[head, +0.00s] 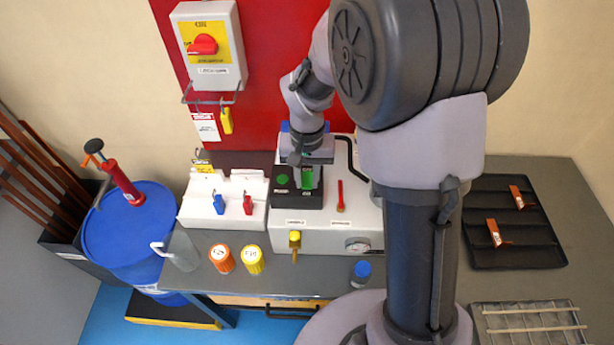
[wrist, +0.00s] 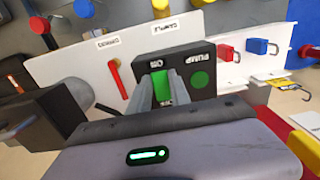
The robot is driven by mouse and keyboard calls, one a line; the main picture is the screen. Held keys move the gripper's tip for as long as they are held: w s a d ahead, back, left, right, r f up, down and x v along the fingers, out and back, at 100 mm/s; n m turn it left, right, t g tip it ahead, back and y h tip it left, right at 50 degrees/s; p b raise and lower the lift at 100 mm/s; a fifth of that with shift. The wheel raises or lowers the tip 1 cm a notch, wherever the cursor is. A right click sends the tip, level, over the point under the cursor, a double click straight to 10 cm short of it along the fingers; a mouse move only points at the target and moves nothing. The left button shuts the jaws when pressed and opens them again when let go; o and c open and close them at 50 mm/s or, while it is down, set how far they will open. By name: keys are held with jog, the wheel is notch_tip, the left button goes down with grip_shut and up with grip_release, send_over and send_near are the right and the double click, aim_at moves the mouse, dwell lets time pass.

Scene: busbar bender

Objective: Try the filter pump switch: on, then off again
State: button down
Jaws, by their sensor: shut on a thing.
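The filter pump switch is a black box (head: 311,200) on top of a white unit, with a bright green rocker (head: 306,178) and a round green lamp (head: 282,179) on it. In the wrist view the box (wrist: 203,64) appears upside down, with PUMP lettering; the rocker (wrist: 160,84) shows between my fingers and the lamp (wrist: 199,79) is to their right. My gripper (head: 304,164) reaches down from above; in the wrist view its fingertips (wrist: 163,82) are at the rocker, shut on it. The fingers hide part of the rocker, and I cannot tell which way it is tipped.
A red rotary switch (head: 203,45) hangs above. Orange (head: 222,258) and yellow (head: 252,260) jars stand in front.

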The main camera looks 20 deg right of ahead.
jog(key=shift+r+g+p, duration=0.3)
jog(key=shift+r+p, duration=0.15)
jog(key=shift+p, duration=0.45)
jog(key=shift+w+d+r+g+p, duration=0.15)
jog(key=shift+g+p, duration=0.25)
jog(key=shift+p, duration=0.7)
jog(key=g+p, duration=0.1)
jog(key=p, duration=0.2)
jog(key=shift+w+y, duration=0.3)
jog(key=shift+y, duration=0.1)
jog(key=shift+f+g, duration=0.4)
jog(key=c, duration=1.2)
grip_release()
jog(key=shift+f, duration=0.1)
